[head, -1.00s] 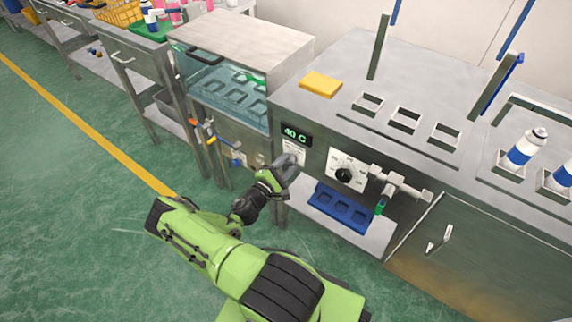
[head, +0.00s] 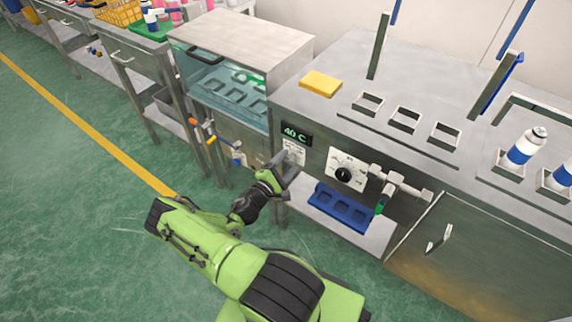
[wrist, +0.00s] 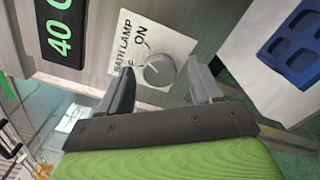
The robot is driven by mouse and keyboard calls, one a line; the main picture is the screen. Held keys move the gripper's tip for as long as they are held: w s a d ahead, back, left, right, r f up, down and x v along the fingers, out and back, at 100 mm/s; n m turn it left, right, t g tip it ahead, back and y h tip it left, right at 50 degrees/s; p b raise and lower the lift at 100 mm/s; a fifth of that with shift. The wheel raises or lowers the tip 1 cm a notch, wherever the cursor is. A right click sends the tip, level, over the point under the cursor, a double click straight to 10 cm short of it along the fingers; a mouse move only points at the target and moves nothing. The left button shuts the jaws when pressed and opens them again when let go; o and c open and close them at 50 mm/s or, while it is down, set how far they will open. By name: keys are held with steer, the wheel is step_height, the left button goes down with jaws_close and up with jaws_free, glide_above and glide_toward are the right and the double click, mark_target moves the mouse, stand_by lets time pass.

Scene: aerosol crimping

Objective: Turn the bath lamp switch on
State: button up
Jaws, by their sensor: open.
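The bath lamp switch is a grey round knob (wrist: 158,70) on a white plate (wrist: 150,42) lettered "BATH LAMP" and "ON". The other position's lettering is partly hidden by a finger, and I cannot tell which way the knob points. In the head view the plate (head: 294,150) sits below the green "40 C" display, and the knob is hidden there. My gripper (wrist: 161,80) is open, with one finger on each side of the knob in the wrist view. I cannot tell whether either finger touches it. The gripper (head: 280,163) also shows in front of the plate in the head view.
The "40 C" display (head: 296,134) is just above the switch. A larger dial (head: 345,173) and pipe valve (head: 398,183) are to the right. A blue tray (head: 341,207) sits on a ledge below. A glass-fronted cabinet (head: 225,92) stands left; green floor is clear in front.

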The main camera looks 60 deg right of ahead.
steer(key=w+a+p, duration=0.2)
steer(key=a+p, duration=0.1)
steer(key=a, duration=1.2)
steer(key=shift+w+a, duration=0.2)
steer(key=shift+a, duration=0.1)
steer(key=w+a+r+m+t+y, duration=0.1)
steer(key=w+a+r+m+y, duration=0.25)
steer(key=a+r+y, duration=0.55)
steer(key=w+a+r+m+y, duration=0.2)
steer(key=a+r+m+y, duration=0.3)
steer(key=r, duration=0.5)
steer(key=s+a+r+n+t+y, duration=0.2)
steer(key=s+a+r+t, duration=0.25)
steer(key=r, duration=0.35)
steer(key=s+a+r+n+t+y, duration=0.2)
steer(key=s+a+r+t, duration=0.1)
steer(key=s+a+r, duration=0.35)
step_height(320, 180, up, 13)
steer(key=p, duration=1.2)
